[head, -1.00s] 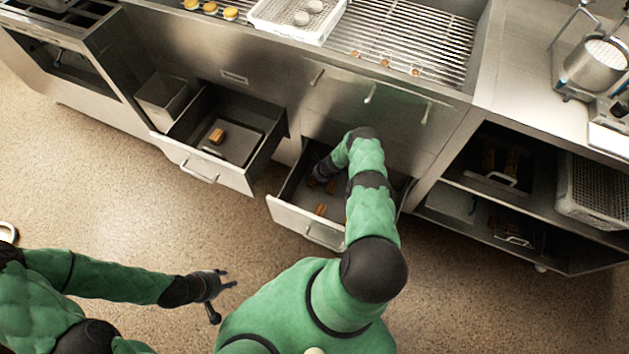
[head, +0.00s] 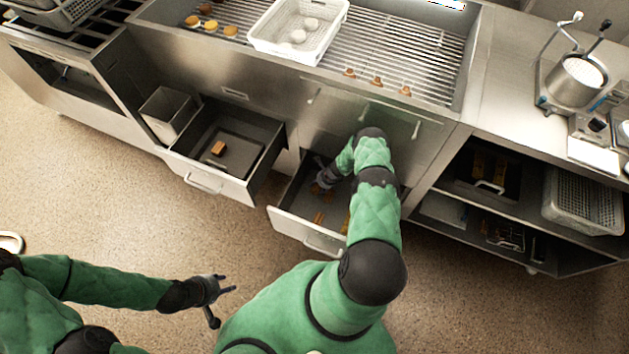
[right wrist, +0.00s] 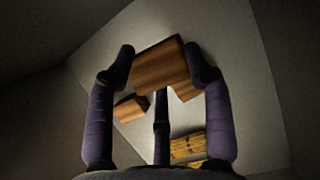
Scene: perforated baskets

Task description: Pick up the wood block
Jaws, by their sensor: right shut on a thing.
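My right gripper (right wrist: 163,75) is shut on a brown wood block (right wrist: 158,66), held between its dark fingers. Another brown block (right wrist: 130,108) lies below it, and part of one more shows behind the held block. A lighter, yellowish wood block (right wrist: 188,147) lies near the bottom of that view. In the head view, my right gripper (head: 324,184) is inside the right open drawer (head: 305,237), and the held block is hard to make out. A wood block (head: 319,217) lies on this drawer's floor. My left gripper (head: 222,302) is open and empty above the floor.
A second open drawer (head: 215,187) on the left holds a wood block (head: 218,149). A white perforated basket (head: 275,45) stands on the slatted counter above. Open shelves (head: 470,215) with a grey basket (head: 580,208) stand at right.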

